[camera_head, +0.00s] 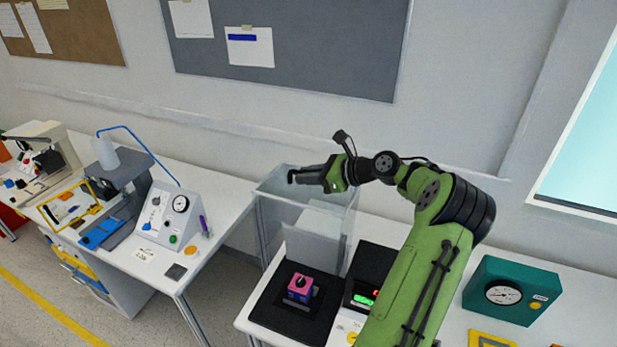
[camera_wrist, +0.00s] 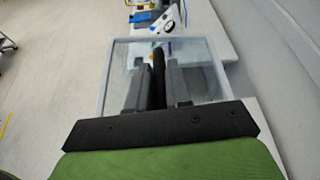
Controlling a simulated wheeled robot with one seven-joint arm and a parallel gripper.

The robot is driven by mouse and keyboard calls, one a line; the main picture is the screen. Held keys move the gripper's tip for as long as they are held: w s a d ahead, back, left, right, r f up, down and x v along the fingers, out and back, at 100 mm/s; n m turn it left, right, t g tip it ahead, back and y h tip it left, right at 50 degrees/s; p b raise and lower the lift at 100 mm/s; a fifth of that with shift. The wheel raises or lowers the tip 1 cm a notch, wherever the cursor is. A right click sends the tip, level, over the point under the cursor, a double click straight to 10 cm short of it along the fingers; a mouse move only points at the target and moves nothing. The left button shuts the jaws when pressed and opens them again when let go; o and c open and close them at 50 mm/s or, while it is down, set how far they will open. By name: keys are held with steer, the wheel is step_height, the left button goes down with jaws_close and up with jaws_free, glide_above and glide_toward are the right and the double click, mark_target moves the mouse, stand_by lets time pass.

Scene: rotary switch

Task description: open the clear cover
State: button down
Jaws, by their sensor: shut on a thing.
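The clear cover (camera_head: 338,222) is a see-through box with pale edges. In the head view it stands raised behind the black base (camera_head: 268,312), which carries a pink block with a dark knob (camera_head: 300,287). The space above the knob looks uncovered. My gripper (camera_head: 291,176) is at the cover's upper part. In the wrist view the cover's clear panel (camera_wrist: 203,75) fills the middle beyond my gripper (camera_wrist: 156,72). The fingers are shut on a dark bar (camera_wrist: 158,78), which looks like the cover's handle. Its attachment to the cover is hidden.
A black device with lit red and green displays (camera_head: 362,300) is right of the base, partly behind my arm. A teal gauge box (camera_head: 510,291) stands farther right. A side bench (camera_head: 222,213) with instruments is at left. The wall is close behind.

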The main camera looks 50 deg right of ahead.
steer(key=shift+f, duration=0.2)
steer(key=c, duration=1.4)
jaws_free()
steer(key=shift+d, duration=0.15)
steer(key=shift+r, duration=0.1)
steer(key=v, duration=1.5)
steer(key=shift+s+d, duration=0.2)
steer(key=shift+s, duration=0.1)
steer(key=shift+r, duration=0.1)
